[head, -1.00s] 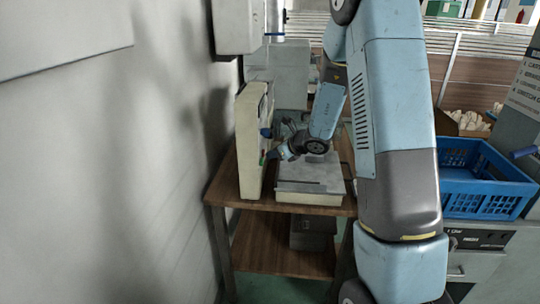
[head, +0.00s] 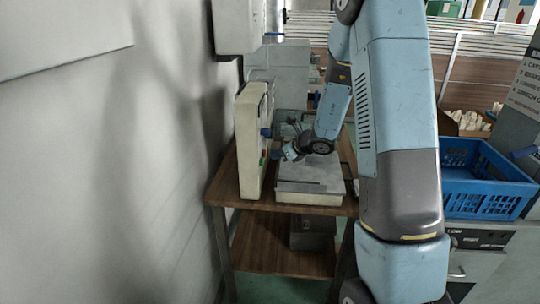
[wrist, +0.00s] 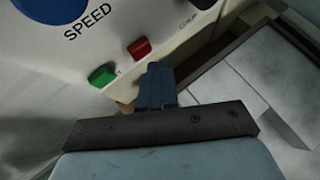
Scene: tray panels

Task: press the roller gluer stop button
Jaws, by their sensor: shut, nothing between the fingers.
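The roller gluer's pale upright control panel (head: 247,150) stands on the left side of a wooden table. In the wrist view, the panel face carries a red button (wrist: 139,48), a green button (wrist: 102,76) and a blue knob (wrist: 55,8) marked SPEED. The red button is to the right of the green one. My gripper (head: 278,155) is to the right of the panel face, low over the machine bed. In the wrist view, my gripper (wrist: 156,68) is shut and empty. Its tips appear just below the red button; contact does not show.
The machine's grey flat bed (head: 312,180) lies beside the panel on the wooden table (head: 225,182). A white wall (head: 100,170) runs close on the left. A blue crate (head: 485,190) stands at the right.

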